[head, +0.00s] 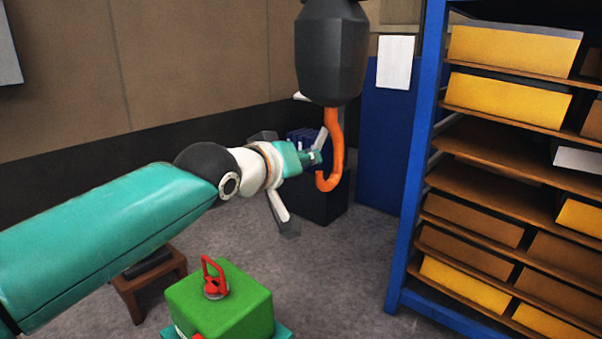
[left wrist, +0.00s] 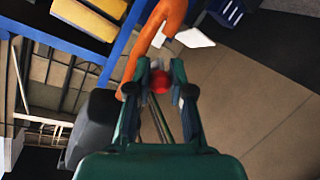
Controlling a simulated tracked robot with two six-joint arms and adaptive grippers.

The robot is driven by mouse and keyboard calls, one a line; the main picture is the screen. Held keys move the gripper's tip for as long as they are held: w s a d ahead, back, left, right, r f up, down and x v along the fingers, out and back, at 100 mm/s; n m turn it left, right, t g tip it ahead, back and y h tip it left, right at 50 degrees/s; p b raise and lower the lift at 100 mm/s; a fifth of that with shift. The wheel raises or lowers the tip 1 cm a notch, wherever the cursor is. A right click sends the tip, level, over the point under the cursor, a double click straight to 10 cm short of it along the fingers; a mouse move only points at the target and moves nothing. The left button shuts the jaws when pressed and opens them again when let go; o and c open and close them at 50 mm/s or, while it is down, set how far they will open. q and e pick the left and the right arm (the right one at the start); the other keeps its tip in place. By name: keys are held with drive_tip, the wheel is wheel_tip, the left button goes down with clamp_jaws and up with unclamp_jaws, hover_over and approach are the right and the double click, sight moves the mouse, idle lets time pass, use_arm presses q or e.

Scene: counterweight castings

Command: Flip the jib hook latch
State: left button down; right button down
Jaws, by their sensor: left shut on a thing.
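The orange jib hook (head: 335,148) hangs below a dark hook block (head: 331,50). The pale latch (head: 321,138) slants across the hook's opening. In the left wrist view the orange hook (left wrist: 150,45) and the pale latch plate (left wrist: 194,38) are just beyond my fingers. My left gripper (head: 314,157) is at the hook's mouth, left of the shank. In the left wrist view a red knob (left wrist: 160,80) sits between the fingertips of my left gripper (left wrist: 160,88), which is shut on it. The knob's join to the latch is hard to see. My right gripper is not in view.
A blue rack (head: 417,150) with yellow bins (head: 505,100) stands at the right. A green casting (head: 240,300) with a red lifting eye (head: 213,280) is below my left arm, near a wooden stool (head: 127,290). A dark box (head: 322,204) stands behind the hook.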

use_arm(q)
drive_tip(key=g+p, duration=0.1)
drive_tip(key=p, duration=0.1)
drive_tip(key=a+r+g+y+p, duration=0.1)
drive_tip(key=p, duration=0.1)
drive_tip(key=g+y+p, duration=0.1)
drive_tip(key=p, duration=0.1)
drive_tip(key=shift+s+a+r, duration=0.2)
drive_tip(key=shift+s+r, duration=0.15)
drive_tip(key=shift+r, duration=0.05)
drive_tip(key=shift+s, duration=0.1)
